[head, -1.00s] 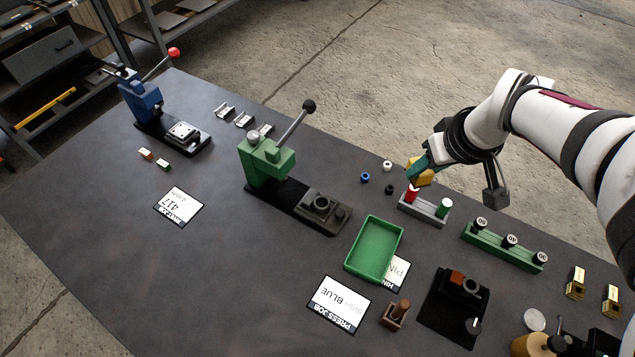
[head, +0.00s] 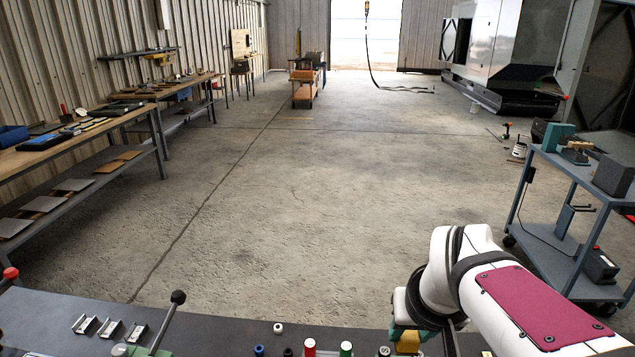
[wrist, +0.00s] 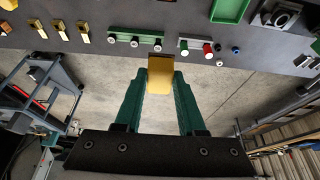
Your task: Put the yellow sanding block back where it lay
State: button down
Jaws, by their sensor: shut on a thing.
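The yellow sanding block (wrist: 160,76) is held between the green fingers of my gripper (wrist: 159,84) in the wrist view. The block appears against the concrete floor, with its tip near the edge of the dark table (wrist: 188,22). In the head view the block (head: 408,342) shows only partly at the bottom, beside a green finger and below the wrist of my arm. My gripper (head: 404,338) is mostly cut off or hidden there. The gap from block to table cannot be judged.
A green rack with knobs (wrist: 135,40) and a holder with red and green cylinders (wrist: 197,47) stand near the table edge. Brass-coloured pieces (wrist: 59,27) are left of them. A blue-grey cart (head: 568,168) stands right, a workbench (head: 90,128) left; the floor between is open.

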jog(key=w+a+f+n+y, duration=0.1)
jog(key=w+a+f+n, duration=0.1)
jog(key=w+a+f, duration=0.3)
jog(key=w+a+f+n+y, duration=0.1)
jog(key=w+a+n, duration=0.1)
jog(key=w+a, duration=0.35)
jog(key=w+a+f+n, duration=0.2)
jog(key=w+a+f, duration=0.1)
jog(key=a, duration=0.5)
jog(key=a+f+n, duration=0.1)
jog(key=a+f, duration=0.3)
jog(key=a, duration=0.3)
jog(key=a+f+n+g, duration=0.1)
jog(key=a+f, duration=0.4)
jog(key=a, duration=0.2)
jog(key=a+f+y, duration=0.1)
jog(key=a+f, duration=0.4)
jog(key=a, duration=0.2)
jog(key=shift+s+a+n, duration=0.2)
jog(key=shift+n, duration=0.2)
notch_tip(320, 180, down, 4)
jog(key=shift+a+f, duration=0.1)
jog(key=shift+f, duration=0.1)
jog(key=c, duration=0.5)
grip_release()
